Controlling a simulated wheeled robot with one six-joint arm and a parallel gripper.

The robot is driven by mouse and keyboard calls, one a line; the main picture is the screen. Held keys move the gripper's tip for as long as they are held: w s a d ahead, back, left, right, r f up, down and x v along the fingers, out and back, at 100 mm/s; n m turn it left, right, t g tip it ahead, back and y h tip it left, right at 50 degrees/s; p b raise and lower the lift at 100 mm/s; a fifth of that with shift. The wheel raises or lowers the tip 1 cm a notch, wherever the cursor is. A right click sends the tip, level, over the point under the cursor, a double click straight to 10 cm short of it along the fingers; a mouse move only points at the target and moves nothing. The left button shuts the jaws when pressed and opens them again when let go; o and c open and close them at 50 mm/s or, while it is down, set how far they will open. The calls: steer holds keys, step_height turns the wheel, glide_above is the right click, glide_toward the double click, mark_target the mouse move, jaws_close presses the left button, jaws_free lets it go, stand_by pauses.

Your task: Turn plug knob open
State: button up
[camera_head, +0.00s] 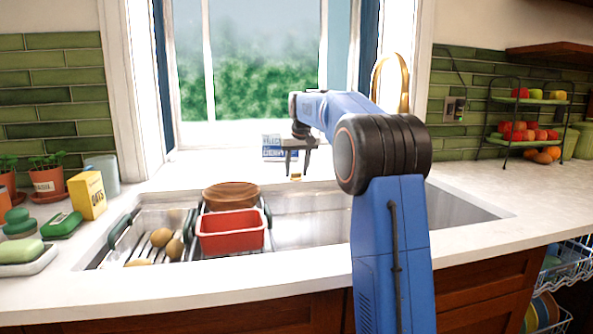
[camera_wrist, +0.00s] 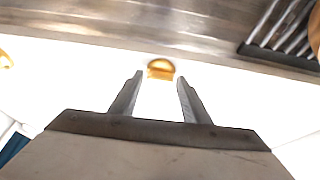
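A small gold knob (camera_wrist: 161,68) sits on the white counter by the sink's metal edge in the wrist view. In the head view it shows as a small gold spot (camera_head: 296,177) behind the sink, just under my gripper (camera_head: 298,170). My gripper also shows in the wrist view (camera_wrist: 160,78), with its two fingers spread and nothing between them. The knob appears just beyond the fingertips, roughly centred between them. I cannot tell the height gap or whether they touch. My fingers point down in the head view.
The sink (camera_head: 310,220) holds a rack with a red tub (camera_head: 230,232), a brown bowl (camera_head: 230,196) and potatoes. A blue-and-white box (camera_head: 272,148) stands behind my gripper. A gold faucet (camera_head: 391,75) rises to the right. The right counter is largely clear.

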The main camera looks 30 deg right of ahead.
steer(key=shift+o, duration=0.5)
steer(key=v, duration=1.7)
steer(key=shift+s+r, duration=0.15)
